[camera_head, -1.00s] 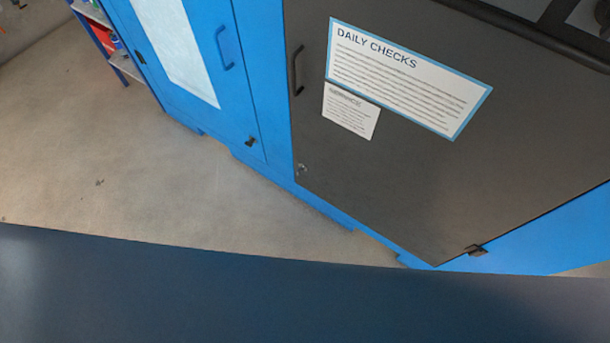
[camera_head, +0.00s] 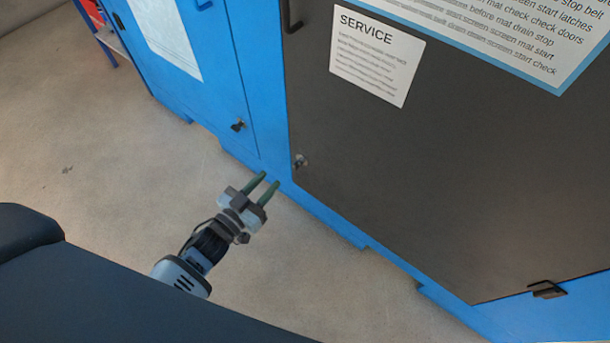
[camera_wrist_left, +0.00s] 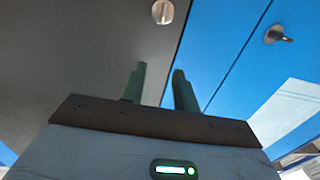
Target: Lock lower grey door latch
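The grey door (camera_head: 430,170) looks flush with the blue cabinet front. In the left wrist view the latch (camera_wrist_left: 163,12) is a round metal disc at the top edge, with a tab that appears roughly upright in the picture. My left gripper (camera_head: 269,180) is below and left of the latch, apart from it. Its two green fingers are spread with nothing between them; they also show in the left wrist view (camera_wrist_left: 159,69). My right gripper is out of view.
A blue door (camera_head: 205,85) to the left has its own dark latch (camera_head: 238,125). A dark handle (camera_head: 288,18) sits higher on the grey door, and a hinge (camera_head: 547,290) is at its lower right. The floor (camera_head: 110,150) in front is clear.

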